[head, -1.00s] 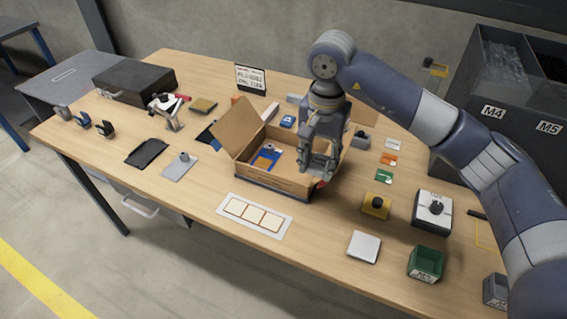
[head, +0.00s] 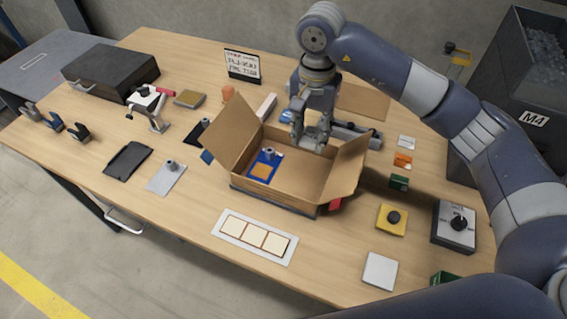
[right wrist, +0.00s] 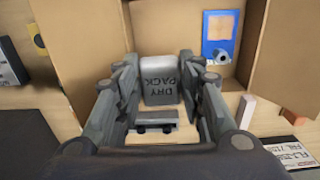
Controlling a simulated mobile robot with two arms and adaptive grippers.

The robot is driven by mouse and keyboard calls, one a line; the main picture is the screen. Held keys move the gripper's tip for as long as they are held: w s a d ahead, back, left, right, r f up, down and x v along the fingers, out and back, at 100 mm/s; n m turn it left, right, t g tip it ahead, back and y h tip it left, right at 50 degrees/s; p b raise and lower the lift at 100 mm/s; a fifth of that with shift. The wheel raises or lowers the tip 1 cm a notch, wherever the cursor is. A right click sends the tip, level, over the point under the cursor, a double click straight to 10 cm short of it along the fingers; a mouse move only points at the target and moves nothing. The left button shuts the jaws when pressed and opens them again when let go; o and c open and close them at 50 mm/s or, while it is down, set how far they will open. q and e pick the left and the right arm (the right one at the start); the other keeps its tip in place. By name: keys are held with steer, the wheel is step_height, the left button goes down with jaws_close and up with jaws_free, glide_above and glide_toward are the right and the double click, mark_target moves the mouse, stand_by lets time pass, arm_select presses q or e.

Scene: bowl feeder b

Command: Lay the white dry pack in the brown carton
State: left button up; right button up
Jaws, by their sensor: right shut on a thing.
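The brown carton (head: 268,193) stands open on the wooden table, its side flaps spread outward. A blue item with an orange patch (head: 264,165) lies inside at the left. My right gripper (head: 311,140) is over the carton's far side. In the right wrist view my right gripper (right wrist: 160,105) is shut on the white dry pack (right wrist: 160,82), whose lettering shows between the fingers. The carton's interior (right wrist: 182,15) shows beyond it. In the head view the pack is mostly hidden by the fingers. My left gripper is not in view.
A white tray with several cream squares (head: 223,223) lies in front of the carton. A white square (head: 380,270), a yellow button box (head: 391,219) and a grey-white knob box (head: 455,224) stand at right. A sign (head: 242,66) stands behind.

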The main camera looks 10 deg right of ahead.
mark_target(312, 143)
steer(key=f, duration=0.1)
steer(key=s+f, duration=0.1)
steer(key=f, duration=0.2)
steer(key=shift+s+f, duration=0.2)
steer(key=shift+s, duration=0.05)
steer(key=f, duration=0.2)
steer(key=f+p, duration=0.1)
steer(key=f, duration=0.2)
steer(key=shift+w+f, duration=0.2)
steer(key=shift+f, duration=0.75)
step_height(312, 143, down, 3)
steer(key=shift+f+p, duration=0.1)
steer(key=shift+p, duration=0.5)
steer(key=shift+f, duration=0.3)
steer(key=o, duration=0.6)
steer(key=shift+b, duration=0.3)
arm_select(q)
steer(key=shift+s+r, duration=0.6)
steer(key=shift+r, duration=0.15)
arm_select(e)
steer(key=shift+o, duration=0.4)
